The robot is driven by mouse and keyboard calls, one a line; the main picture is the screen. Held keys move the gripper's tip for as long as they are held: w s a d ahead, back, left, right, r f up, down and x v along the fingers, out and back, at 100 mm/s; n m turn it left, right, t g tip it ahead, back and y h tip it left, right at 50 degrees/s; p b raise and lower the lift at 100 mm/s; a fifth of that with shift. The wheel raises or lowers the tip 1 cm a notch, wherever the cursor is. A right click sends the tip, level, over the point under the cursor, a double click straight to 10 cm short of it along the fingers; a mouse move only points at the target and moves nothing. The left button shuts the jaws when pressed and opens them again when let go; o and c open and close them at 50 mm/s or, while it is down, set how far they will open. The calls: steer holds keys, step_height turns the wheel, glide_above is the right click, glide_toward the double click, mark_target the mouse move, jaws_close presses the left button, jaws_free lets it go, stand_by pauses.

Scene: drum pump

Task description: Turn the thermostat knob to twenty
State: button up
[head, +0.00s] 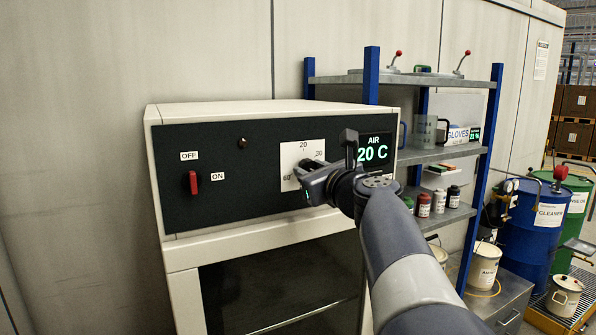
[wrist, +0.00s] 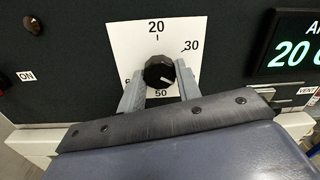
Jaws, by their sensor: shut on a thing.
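The thermostat knob (wrist: 159,71) is black and round, on a white dial plate (wrist: 145,45) in the wrist view. The plate reads 20 at the top, 30 at right and 50 at the bottom; the left number is partly covered. A pale mark on the knob points to the lower right, past 30, toward my right finger. My gripper (wrist: 160,76) is shut on the knob, one grey finger on each side. In the head view my gripper (head: 305,172) covers the knob and the lower right of the dial plate (head: 290,153).
A display (head: 372,153) right of the dial reads AIR 20 C. A red switch (head: 192,182) with OFF and ON labels is on the left of the dark panel (head: 245,200). A shelf rack (head: 450,152) with bottles stands close on the right.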

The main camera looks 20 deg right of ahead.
steer(key=shift+c, duration=0.6)
steer(key=shift+n+b, duration=0.3)
steer(key=shift+b, duration=0.05)
steer(key=shift+f, duration=0.1)
steer(key=n+y+b, duration=0.1)
steer(key=n+b, duration=1.5)
steer(key=n, duration=0.8)
steer(key=shift+d+b, duration=0.15)
steer(key=shift+b, duration=0.15)
steer(key=shift+r, duration=0.2)
